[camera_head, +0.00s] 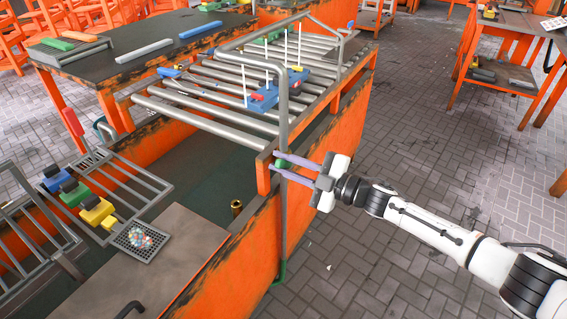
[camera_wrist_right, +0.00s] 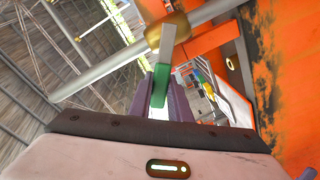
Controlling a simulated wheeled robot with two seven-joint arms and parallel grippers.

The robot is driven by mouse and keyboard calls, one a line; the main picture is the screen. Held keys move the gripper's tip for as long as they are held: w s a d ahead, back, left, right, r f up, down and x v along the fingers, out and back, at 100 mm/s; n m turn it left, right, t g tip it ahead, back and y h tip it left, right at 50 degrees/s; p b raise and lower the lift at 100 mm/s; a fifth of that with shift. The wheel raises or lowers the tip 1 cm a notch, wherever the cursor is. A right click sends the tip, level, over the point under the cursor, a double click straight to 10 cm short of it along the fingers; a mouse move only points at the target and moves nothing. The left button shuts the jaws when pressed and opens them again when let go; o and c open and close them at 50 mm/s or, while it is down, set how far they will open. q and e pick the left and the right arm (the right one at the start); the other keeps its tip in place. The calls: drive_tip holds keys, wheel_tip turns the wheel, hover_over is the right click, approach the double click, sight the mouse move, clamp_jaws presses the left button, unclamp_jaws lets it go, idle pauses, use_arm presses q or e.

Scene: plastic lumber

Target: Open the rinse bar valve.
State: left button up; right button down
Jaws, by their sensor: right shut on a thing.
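The rinse bar is a grey pipe frame (camera_head: 282,115) over the roller rack, with an upright leg running down the orange side panel. Its valve shows in the right wrist view as a brass body (camera_wrist_right: 168,36) on the grey pipe, with a flat lever ending in a green grip (camera_wrist_right: 160,84). My right gripper (camera_head: 279,164) reaches in from the right at the upright leg. Its purple fingers are shut on the green grip, which is partly hidden between them in the head view. My left gripper is not in view.
The roller rack (camera_head: 215,92) holds blue blocks with white rods (camera_head: 263,97). Behind it stands a dark table (camera_head: 130,40) with coloured bars. Lower left are a brown plate (camera_head: 160,265), a small mesh tray (camera_head: 139,241) and coloured blocks. The paved floor (camera_head: 400,130) at right is clear.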

drive_tip(key=c, duration=1.6)
unclamp_jaws()
drive_tip(key=shift+c, duration=0.2)
drive_tip(key=v, duration=1)
drive_tip(key=shift+d+p, duration=0.15)
drive_tip(key=shift+p, duration=0.15)
drive_tip(key=shift+s, duration=0.1)
